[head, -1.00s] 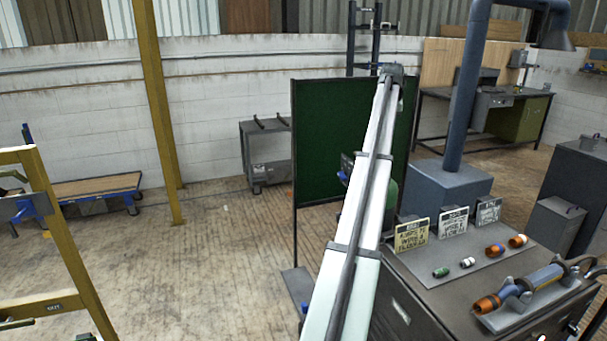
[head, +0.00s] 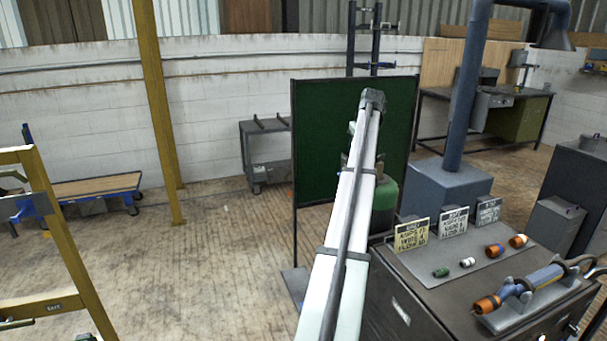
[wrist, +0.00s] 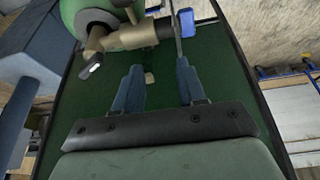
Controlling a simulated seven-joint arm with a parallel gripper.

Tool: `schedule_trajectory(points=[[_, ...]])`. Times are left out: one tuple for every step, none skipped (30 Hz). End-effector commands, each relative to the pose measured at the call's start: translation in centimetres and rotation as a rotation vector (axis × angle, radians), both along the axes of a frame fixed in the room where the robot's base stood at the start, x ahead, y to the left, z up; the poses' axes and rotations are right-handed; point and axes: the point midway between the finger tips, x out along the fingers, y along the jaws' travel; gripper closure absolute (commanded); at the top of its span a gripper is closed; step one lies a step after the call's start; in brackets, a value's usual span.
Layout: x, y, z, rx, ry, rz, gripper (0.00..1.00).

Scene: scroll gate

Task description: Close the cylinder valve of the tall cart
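A green gas cylinder (head: 384,205) stands in front of the dark green screen, partly hidden by my arm in the head view. In the wrist view the cylinder's top (wrist: 75,12) is at the upper left, with a brass-coloured valve (wrist: 130,38) reaching right from it. A blue piece (wrist: 187,22) beside a thin upright bar shows just right of the valve; I cannot tell whether it belongs to the valve. My gripper (wrist: 159,66) is open and empty, its two blue fingers pointing toward the valve, apart from it. The cylinder's cart is mostly hidden.
The green screen (head: 320,150) stands behind the cylinder. A blue-grey box with a duct (head: 450,190) is to its right. A dark cabinet (head: 400,308) with signs and torch parts is at front right. The floor at left centre is clear.

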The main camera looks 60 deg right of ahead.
Motion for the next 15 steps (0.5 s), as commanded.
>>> schedule_trajectory(points=[[0.8, 0.4, -0.5, 0.005, -0.002, 0.009, 0.6], [1.1, 0.5, -0.8, 0.008, -0.002, 0.012, 0.6], [1.6, 0.7, -1.2, 0.012, -0.004, 0.018, 0.6], [1.9, 0.8, -1.5, 0.015, -0.005, 0.022, 0.6], [2.3, 1.0, -1.8, 0.018, -0.006, 0.026, 0.6], [2.8, 1.2, -2.2, 0.022, -0.008, 0.032, 0.6], [3.1, 1.4, -2.5, 0.025, -0.009, 0.036, 0.6], [3.5, 1.5, -2.7, 0.028, -0.009, 0.041, 0.6], [4.0, 1.7, -3.1, 0.031, -0.009, 0.046, 0.6], [4.4, 1.9, -3.3, 0.034, -0.01, 0.051, 0.6], [4.7, 2.0, -3.6, 0.036, -0.01, 0.054, 0.6], [5.2, 2.2, -3.9, 0.04, -0.01, 0.061, 0.6], [5.6, 2.4, -4.2, 0.042, -0.011, 0.065, 0.6], [6.0, 2.6, -4.4, 0.045, -0.011, 0.069, 0.6], [6.5, 2.8, -4.8, 0.049, -0.011, 0.075, 0.6]])
